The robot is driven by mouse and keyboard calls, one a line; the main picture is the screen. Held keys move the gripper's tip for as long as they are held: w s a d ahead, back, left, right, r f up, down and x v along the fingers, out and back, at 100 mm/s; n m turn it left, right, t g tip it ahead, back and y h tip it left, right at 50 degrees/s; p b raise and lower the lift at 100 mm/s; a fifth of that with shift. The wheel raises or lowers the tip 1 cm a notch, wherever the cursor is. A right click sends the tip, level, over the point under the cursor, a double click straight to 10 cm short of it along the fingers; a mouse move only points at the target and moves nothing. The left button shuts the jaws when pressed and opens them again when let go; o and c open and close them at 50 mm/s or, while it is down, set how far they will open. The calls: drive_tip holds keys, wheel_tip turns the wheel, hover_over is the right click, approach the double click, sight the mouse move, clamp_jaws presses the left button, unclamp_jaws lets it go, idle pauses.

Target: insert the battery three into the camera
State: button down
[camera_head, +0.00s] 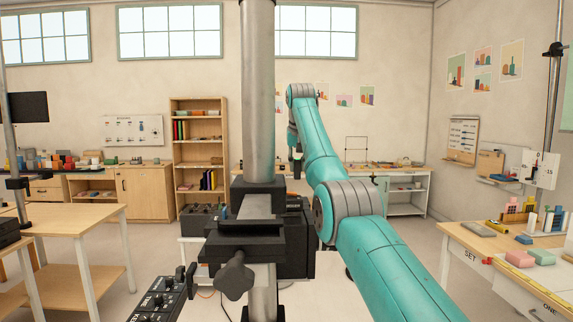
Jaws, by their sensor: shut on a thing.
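My teal arm rises from the lower right and bends down at its far end. My gripper (297,166) hangs there, small and dark, just right of the grey pole. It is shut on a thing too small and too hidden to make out. I cannot pick out battery three by sight. A bulky black body (297,238) shows behind the pole and its clamp in the middle; I cannot tell whether it is the camera. No battery opening is visible.
A black panel (160,302) with white lettering lies at the lower left. A wooden table (75,222) stands left. A bench (545,272) with coloured blocks stands right. A tall shelf (198,105) and back bench (405,172) line the far wall. Floor is open at left.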

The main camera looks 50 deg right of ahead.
sight(296, 178)
drive_tip(key=shift+w+a+f, duration=0.1)
drive_tip(key=shift+w+a, duration=0.05)
drive_tip(key=shift+a, duration=0.05)
drive_tip(key=shift+f, duration=3.05)
drive_tip(key=shift+s+a+f, duration=0.15)
drive_tip(key=shift+s+a, duration=0.05)
